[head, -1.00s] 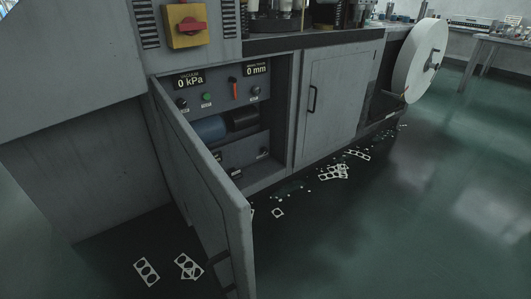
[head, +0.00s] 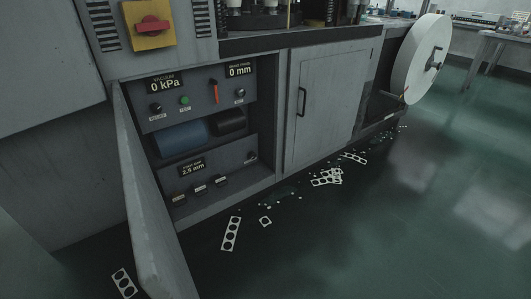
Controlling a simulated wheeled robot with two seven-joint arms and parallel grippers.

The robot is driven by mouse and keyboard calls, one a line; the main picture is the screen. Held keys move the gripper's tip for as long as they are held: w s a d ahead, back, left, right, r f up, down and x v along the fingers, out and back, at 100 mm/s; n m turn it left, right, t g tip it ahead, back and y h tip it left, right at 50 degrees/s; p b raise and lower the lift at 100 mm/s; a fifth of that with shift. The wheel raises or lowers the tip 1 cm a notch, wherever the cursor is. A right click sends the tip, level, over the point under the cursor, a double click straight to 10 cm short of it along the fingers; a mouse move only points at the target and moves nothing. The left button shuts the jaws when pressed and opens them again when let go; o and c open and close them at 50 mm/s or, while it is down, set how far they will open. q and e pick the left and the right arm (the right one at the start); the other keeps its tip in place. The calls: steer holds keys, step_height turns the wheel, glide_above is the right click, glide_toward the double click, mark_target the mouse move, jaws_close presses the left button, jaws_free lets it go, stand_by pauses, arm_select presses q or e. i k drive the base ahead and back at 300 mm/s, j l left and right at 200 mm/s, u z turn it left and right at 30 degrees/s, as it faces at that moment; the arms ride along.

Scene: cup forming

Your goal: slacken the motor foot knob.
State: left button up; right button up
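The grey machine's left cabinet door (head: 152,200) stands open toward me. Inside, an upper panel carries displays reading 0 kPa (head: 164,85) and 0 mm (head: 240,70), a green button, an orange lever (head: 215,91) and dark knobs. Below it lie a blue motor cylinder (head: 181,139) and a dark cylinder (head: 230,121). A lower panel has a display reading 2.5 mm (head: 192,169), several small labelled fittings (head: 200,190) and a dark knob (head: 252,157) at its right. I cannot tell which is the motor foot knob. Neither gripper is in view.
The right cabinet door (head: 322,105) is shut. A red switch on a yellow plate (head: 150,26) sits above the opening. A large white reel (head: 420,58) stands at the right. Punched scraps (head: 230,234) litter the floor; the green floor at right is clear.

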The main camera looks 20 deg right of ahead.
mark_target(252, 155)
steer(key=i+l, duration=0.15)
steer(key=l, duration=0.25)
steer(key=i+l, duration=0.15)
steer(key=l, duration=0.25)
steer(key=i+l, duration=0.15)
steer(key=l, duration=0.25)
steer(key=i+l, duration=0.15)
steer(key=l, duration=0.25)
steer(key=i+j, duration=0.1)
steer(key=i, duration=0.45)
steer(key=i+z, duration=0.1)
steer(key=i, duration=0.5)
steer(key=j, duration=0.6)
